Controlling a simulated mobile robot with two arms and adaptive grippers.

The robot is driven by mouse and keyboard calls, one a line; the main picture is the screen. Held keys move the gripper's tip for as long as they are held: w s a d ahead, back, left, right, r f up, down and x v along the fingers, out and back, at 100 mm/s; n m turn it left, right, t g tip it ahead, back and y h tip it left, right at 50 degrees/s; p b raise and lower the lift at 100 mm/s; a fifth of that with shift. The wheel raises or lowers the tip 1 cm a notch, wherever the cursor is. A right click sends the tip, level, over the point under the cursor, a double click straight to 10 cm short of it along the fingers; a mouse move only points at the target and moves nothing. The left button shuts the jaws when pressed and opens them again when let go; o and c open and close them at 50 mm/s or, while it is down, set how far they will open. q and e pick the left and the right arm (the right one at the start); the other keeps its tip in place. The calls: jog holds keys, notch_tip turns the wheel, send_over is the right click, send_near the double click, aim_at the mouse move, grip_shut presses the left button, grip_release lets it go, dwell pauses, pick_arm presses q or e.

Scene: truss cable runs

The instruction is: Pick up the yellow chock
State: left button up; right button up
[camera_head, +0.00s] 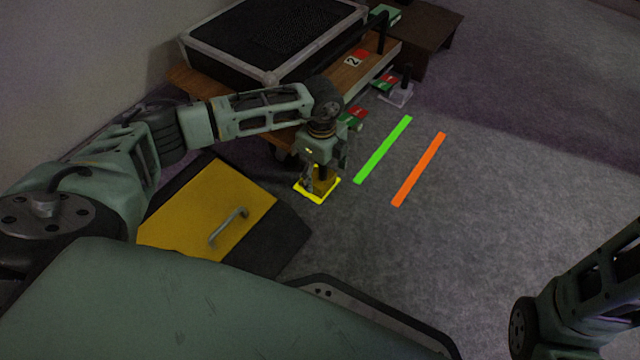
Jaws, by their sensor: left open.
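The yellow chock (330,187) sits on the grey floor just in front of the wooden cart, left of the green strip. It has a flat yellow base and a dark upright post. My left gripper (318,178) is open and points down right over the chock, around or beside its post; I cannot tell which. The gripper hides part of the chock. My right arm shows at the lower right edge, but its gripper is out of view.
A wooden cart (378,68) carries a black case (270,40). A white chock (397,97) stands by its right end. A green strip (384,150) and an orange strip (419,169) lie on the floor. A yellow-black panel with a handle (205,205) lies left. Floor at right is clear.

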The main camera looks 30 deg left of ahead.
pick_arm(q)
notch_tip(320, 180, down, 2)
jog(key=shift+f+b, duration=0.1)
jog(key=shift+b, duration=0.35)
jog(key=shift+c, duration=0.2)
jog(key=c, duration=1.9)
jog(key=shift+r, duration=0.2)
grip_shut()
jog(key=shift+r+p, duration=0.15)
jog(key=shift+p, duration=0.15)
